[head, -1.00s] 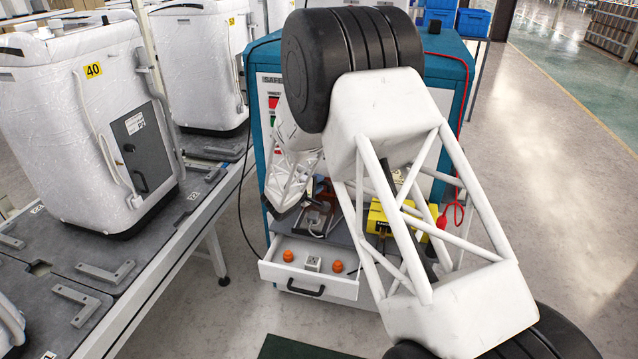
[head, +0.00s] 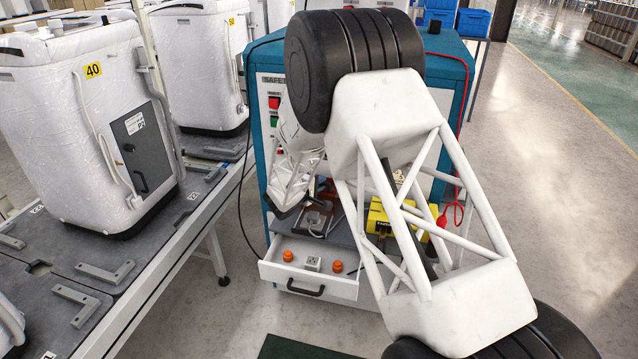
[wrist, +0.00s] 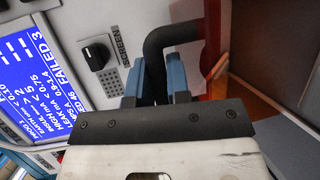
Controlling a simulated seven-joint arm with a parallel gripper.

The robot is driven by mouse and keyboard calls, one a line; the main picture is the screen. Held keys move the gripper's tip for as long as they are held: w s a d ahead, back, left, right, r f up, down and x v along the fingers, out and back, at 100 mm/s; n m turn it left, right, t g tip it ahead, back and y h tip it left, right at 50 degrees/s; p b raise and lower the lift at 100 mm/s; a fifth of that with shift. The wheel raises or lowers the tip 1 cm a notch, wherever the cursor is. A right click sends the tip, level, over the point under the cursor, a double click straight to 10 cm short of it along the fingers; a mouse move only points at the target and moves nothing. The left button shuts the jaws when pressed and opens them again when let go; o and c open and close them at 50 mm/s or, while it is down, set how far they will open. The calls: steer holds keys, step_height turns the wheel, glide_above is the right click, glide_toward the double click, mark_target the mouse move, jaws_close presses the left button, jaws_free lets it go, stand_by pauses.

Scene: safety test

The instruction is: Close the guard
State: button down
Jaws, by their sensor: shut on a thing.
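In the wrist view, my gripper (wrist: 157,84) has its two blue fingers on either side of a black curved handle (wrist: 160,45) and is shut on it. The handle bends toward an orange-red panel (wrist: 216,50) at its right, which looks like part of the guard; how they join is hidden. In the head view, my arm covers the gripper and most of the guard area. A brown and grey fixture (head: 316,218) shows below my wrist on the tester's shelf.
The teal and white tester cabinet (head: 262,140) stands behind my arm. Its screen (wrist: 35,75) reads FAILED, with a black knob (wrist: 96,55) beside it. A drawer (head: 335,288) stands open below. A yellow box (head: 378,218) is at right; wrapped units (head: 75,120) line the left conveyor.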

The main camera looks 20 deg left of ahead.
steer(key=s, duration=1.1)
steer(key=shift+s, duration=0.15)
steer(key=c, duration=1.4)
jaws_free()
steer(key=shift+s, duration=0.1)
steer(key=shift+v, duration=3.85)
steer(key=shift+d+r, duration=0.1)
